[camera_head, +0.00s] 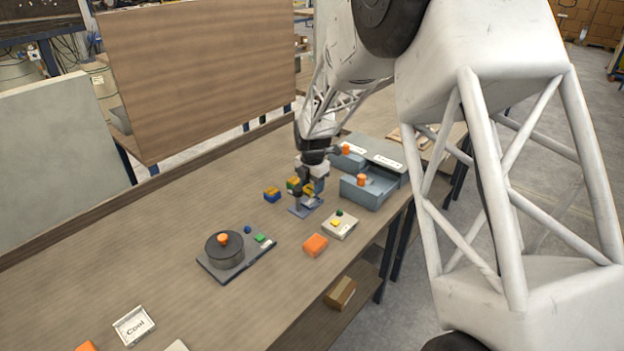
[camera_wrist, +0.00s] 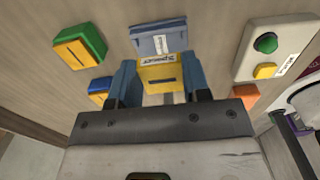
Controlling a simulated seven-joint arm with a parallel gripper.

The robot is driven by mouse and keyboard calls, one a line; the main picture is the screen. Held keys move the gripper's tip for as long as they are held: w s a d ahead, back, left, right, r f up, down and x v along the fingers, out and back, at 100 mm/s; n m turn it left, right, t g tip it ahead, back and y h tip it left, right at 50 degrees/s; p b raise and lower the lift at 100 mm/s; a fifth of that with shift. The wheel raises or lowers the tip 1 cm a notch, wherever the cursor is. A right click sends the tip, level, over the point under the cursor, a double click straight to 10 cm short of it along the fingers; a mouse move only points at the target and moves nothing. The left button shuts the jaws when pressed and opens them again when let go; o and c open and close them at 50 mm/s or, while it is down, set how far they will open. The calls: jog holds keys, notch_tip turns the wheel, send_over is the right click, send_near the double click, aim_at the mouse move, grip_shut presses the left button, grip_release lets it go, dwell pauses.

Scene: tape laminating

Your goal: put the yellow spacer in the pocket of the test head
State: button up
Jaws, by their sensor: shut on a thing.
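My gripper (camera_wrist: 160,82) is shut on the yellow spacer (camera_wrist: 157,70), a flat yellow piece with a dark slot and a white label. The blue-grey fingers stand at its left and right sides. In the head view my gripper (camera_head: 307,193) is over the middle of the bench, with yellow showing at its fingers. A small blue-grey piece with a white label (camera_wrist: 157,42) lies just beyond the spacer in the wrist view. It also shows below my gripper in the head view (camera_head: 299,211). I cannot read its label or see a pocket, nor tell whether the spacer touches it.
A green-and-orange block (camera_wrist: 79,52) and a blue-and-yellow block (camera_head: 272,195) stand left of my gripper. A pale button box (camera_head: 340,225) and an orange block (camera_head: 315,244) are nearer the front edge. Blue-grey housings (camera_head: 370,190) stand right.

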aim_at(314, 201)
jog(key=shift+f, duration=1.25)
jog(key=shift+f, duration=0.8)
jog(key=o, duration=1.1)
jog(key=shift+s+d+f, duration=0.1)
jog(key=shift+s+f, duration=0.1)
jog(key=shift+f, duration=0.15)
jog(key=shift+c, duration=0.2)
jog(key=shift+d, duration=0.1)
jog(key=shift+c, duration=0.3)
jog(key=shift+r, duration=0.35)
jog(key=shift+c, duration=0.5)
jog(key=shift+o, duration=0.9)
jog(key=shift+r, duration=0.35)
jog(key=r, duration=0.8)
jog(key=shift+w+a+r, duration=0.1)
jog(key=shift+w+a, duration=0.15)
jog(key=shift+a, duration=0.05)
